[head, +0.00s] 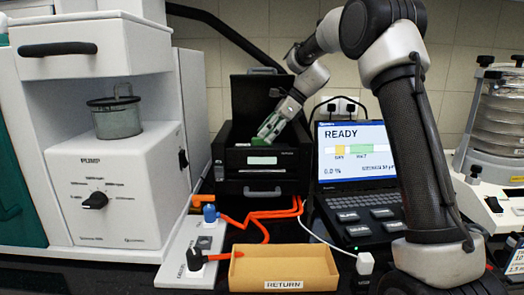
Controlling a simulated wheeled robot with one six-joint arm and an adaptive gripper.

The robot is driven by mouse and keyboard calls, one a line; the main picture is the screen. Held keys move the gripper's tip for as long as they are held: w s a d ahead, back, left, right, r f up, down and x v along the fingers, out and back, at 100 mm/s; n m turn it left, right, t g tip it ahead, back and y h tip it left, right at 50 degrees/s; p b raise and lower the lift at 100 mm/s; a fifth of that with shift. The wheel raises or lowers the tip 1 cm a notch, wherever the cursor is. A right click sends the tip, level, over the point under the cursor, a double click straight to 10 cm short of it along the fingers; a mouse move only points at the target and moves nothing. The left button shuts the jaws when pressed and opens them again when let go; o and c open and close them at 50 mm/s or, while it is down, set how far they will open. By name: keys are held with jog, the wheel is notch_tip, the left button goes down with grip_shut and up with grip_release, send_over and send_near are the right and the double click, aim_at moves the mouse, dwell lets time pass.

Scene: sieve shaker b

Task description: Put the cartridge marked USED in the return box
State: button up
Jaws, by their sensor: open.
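The return box (318,269) is a shallow, open tan tray with a RETURN label on its front, at the bottom middle of the head view. Its visible floor looks empty. A black machine (232,162) with its lid (250,95) raised stands behind it. My gripper (268,130) is open and points down at the top of this machine, with green at its tips; I cannot tell whether the green is its pads or a part. No cartridge marked USED can be made out.
A laptop-like unit (352,150) showing READY stands right of the machine. Orange cables (262,217) and a power strip (196,252) lie left of and behind the box. A white pump cabinet (125,190) stands left, a sieve stack (497,115) right.

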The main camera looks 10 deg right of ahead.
jog(key=shift+w+a+f, duration=0.1)
jog(key=shift+a+f, duration=0.2)
jog(key=shift+f, duration=0.1)
grip_shut()
jog(key=shift+r, duration=0.1)
jog(key=shift+r, duration=0.2)
jog(key=r, duration=0.6)
jog(key=shift+s+r, duration=0.2)
jog(key=s+a, duration=0.2)
jog(key=s, duration=0.7)
jog(key=s+a, duration=0.2)
jog(key=s, duration=0.8)
